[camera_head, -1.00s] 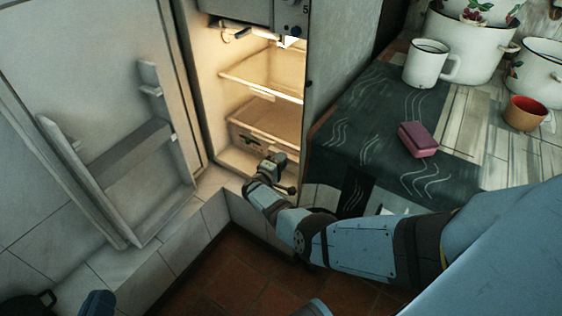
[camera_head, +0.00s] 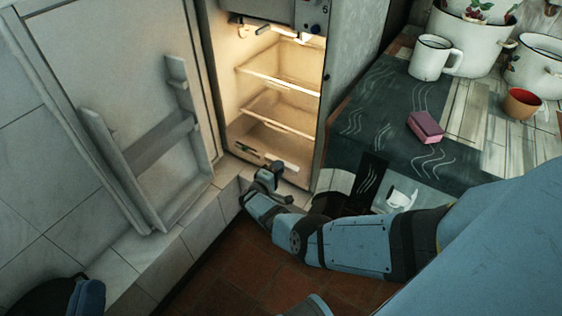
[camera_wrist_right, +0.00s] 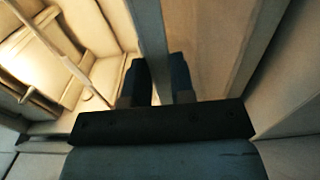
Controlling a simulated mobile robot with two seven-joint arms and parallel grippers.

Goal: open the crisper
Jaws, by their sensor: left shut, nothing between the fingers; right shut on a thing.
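The crisper (camera_head: 262,153) is the pale drawer at the bottom of the lit fridge, seen in the head view. It stands partly pulled out, and I can see into it from above. My right gripper (camera_head: 272,169) is shut on its front wall. In the right wrist view the two dark blue fingers (camera_wrist_right: 160,78) straddle this wall (camera_wrist_right: 152,35), with the lit inside on the left. My left gripper (camera_head: 90,296) shows only as blue fingers at the bottom left edge of the head view, shut and empty, away from the fridge.
The fridge door (camera_head: 120,80) stands wide open on the left, with a door rack (camera_head: 160,145). A counter on the right holds a white mug (camera_head: 430,58), a pink sponge (camera_head: 425,127), an orange cup (camera_head: 521,103) and enamel pots (camera_head: 470,40). Tiled floor (camera_head: 250,275) lies below.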

